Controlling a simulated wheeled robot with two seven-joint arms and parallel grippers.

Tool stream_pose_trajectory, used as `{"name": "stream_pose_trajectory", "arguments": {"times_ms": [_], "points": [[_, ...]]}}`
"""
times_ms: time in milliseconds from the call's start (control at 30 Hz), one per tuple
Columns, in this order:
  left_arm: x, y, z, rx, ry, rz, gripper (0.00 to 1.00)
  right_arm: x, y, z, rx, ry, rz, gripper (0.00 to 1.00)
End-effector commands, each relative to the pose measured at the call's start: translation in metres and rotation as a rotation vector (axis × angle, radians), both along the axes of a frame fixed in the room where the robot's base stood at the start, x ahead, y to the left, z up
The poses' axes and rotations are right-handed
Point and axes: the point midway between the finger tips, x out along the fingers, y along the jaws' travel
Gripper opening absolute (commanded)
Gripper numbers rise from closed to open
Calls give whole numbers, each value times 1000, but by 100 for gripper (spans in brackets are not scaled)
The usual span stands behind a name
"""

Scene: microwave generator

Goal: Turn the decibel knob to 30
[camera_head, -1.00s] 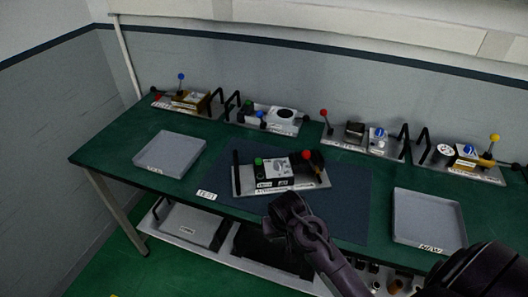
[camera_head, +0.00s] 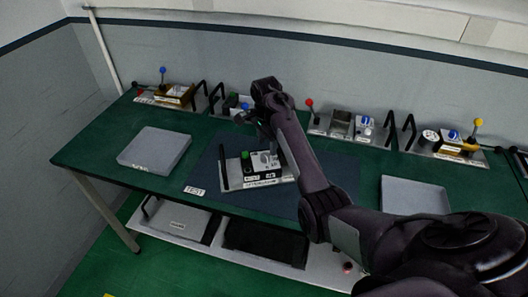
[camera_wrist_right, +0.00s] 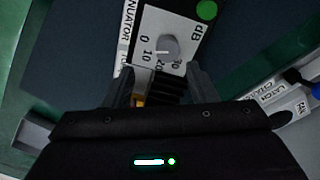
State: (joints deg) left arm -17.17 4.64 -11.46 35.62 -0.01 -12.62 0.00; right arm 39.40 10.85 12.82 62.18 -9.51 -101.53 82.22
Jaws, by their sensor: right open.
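The attenuator box with the dB scale sits on the dark mat; its white face shows in the head view (camera_head: 252,177) and the right wrist view (camera_wrist_right: 188,32). Its round grey decibel knob (camera_wrist_right: 168,46) shows scale marks 0, 10, 20 and 30, and its white pointer line points toward about 10. A green button (camera_wrist_right: 207,10) is beside the dB label. My right gripper (camera_head: 266,137) is above the box, pointing down. My left gripper is not in view.
A grey tray (camera_head: 155,150) lies at the left and another (camera_head: 415,195) at the right of the green table. Several panels with levers and handles stand along the back edge. My right arm covers the right part of the box and mat.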

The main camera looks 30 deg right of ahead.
Motion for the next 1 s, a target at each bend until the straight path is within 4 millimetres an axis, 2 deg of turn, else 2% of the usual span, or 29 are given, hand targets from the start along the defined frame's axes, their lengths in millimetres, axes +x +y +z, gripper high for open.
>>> {"name": "stream_pose_trajectory", "arguments": {"times_ms": [100,233,700,1000], "points": [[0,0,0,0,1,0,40,11,-2,13,32,8,-86,52],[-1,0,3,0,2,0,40,13,-2,12,42,16,-116,52],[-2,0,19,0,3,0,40,13,-3,-53,39,14,-113,52],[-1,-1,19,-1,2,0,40,13,-2,-62,39,12,-113,52]]}}
